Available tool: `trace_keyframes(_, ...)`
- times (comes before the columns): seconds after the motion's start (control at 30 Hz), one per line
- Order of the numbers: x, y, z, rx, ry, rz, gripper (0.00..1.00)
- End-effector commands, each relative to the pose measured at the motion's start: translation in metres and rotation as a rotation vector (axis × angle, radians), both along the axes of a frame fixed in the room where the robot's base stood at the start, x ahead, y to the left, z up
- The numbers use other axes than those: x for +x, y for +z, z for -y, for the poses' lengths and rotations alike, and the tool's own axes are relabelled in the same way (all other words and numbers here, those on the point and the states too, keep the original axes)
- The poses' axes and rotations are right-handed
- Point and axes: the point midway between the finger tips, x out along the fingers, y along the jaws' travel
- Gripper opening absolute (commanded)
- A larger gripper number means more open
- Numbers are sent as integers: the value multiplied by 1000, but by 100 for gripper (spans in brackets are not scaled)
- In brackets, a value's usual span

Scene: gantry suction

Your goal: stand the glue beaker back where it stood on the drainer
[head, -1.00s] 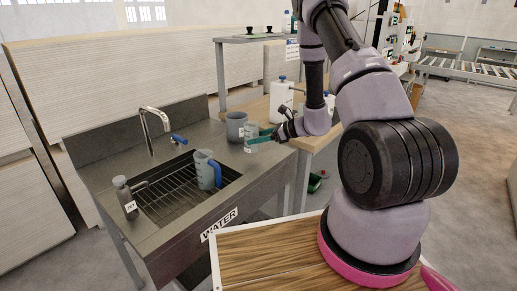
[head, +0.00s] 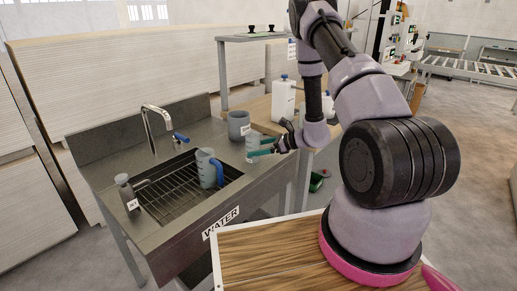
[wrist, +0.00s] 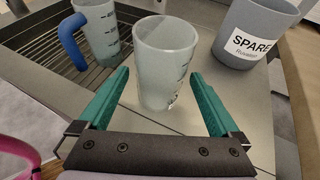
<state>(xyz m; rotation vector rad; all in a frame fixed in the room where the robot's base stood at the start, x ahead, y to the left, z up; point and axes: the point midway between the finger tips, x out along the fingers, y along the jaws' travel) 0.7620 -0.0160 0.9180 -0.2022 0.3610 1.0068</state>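The clear beaker (wrist: 165,62) with measuring marks stands upright on the sink's metal drainer (head: 219,145). In the head view the beaker (head: 252,144) is partly covered by the teal fingers. My gripper (wrist: 160,75) is open, its two teal fingers apart at either side of the beaker's near part. In the head view my gripper (head: 262,147) reaches the beaker from the right, low over the drainer's edge.
A grey pot marked SPARE (wrist: 252,32) stands close behind the beaker to the right. A blue-handled jug (head: 208,168) stands on the rack in the sink basin (head: 168,192). A grey bottle (head: 126,192) stands at the sink's left front. A white container (head: 283,98) stands on the bench behind.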

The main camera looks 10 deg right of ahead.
Motion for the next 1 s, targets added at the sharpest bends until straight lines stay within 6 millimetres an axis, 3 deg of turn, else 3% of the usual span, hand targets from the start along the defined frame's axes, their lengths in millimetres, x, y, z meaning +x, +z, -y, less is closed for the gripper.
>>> trace_keyframes(0.27,0,4,0,-1,-1,1,99)
trace_keyframes(0.7,-40,36,68,0,-5,0,99)
trace_keyframes(1.0,-57,49,94,0,-2,0,99)
